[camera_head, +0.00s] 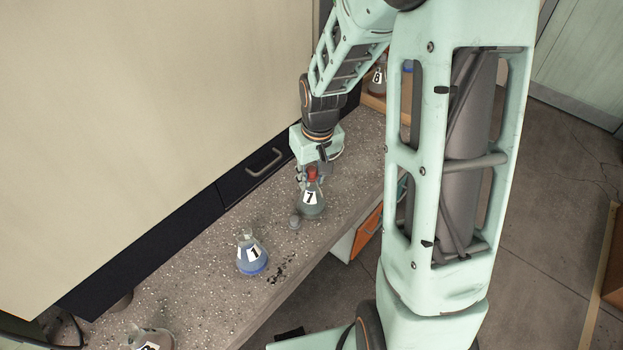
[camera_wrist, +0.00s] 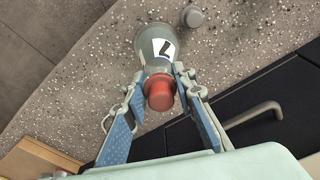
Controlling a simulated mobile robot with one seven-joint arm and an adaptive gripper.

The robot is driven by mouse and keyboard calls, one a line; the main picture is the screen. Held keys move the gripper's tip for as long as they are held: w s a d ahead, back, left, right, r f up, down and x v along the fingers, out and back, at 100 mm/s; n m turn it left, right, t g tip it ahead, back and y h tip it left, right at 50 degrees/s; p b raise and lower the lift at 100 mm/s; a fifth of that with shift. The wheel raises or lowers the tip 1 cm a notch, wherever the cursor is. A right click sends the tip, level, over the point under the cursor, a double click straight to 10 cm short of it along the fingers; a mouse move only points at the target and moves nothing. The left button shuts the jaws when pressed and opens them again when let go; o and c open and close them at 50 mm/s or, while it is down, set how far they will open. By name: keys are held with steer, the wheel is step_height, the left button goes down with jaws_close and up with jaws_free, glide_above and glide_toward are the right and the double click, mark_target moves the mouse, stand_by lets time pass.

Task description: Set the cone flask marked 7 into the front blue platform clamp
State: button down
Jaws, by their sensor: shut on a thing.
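The cone flask marked 7 (camera_head: 313,208) has a red stopper and a white label, and is upright over the bench. It also shows in the wrist view (camera_wrist: 150,44), with the red stopper pointing toward the camera. My gripper (camera_head: 311,178) is shut on its neck; in the wrist view its blue-padded fingers (camera_wrist: 160,72) close in from both sides. I cannot tell whether the flask base touches the bench. The front blue platform clamp cannot be made out; a small blue patch shows at the back, mostly hidden by my arm.
A flask marked 1 (camera_head: 253,262) with blue liquid stands nearer on the bench. Another flask (camera_head: 152,338) is cut off at the bottom edge. A small grey knob-like object (camera_head: 294,222) lies beside flask 7. A flask marked 8 (camera_head: 377,80) stands at the back by a wooden piece.

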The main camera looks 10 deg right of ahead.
steer(key=c, duration=2.1)
jaws_free()
steer(key=shift+f, duration=0.2)
steer(key=o, duration=0.5)
steer(key=shift+r, duration=0.1)
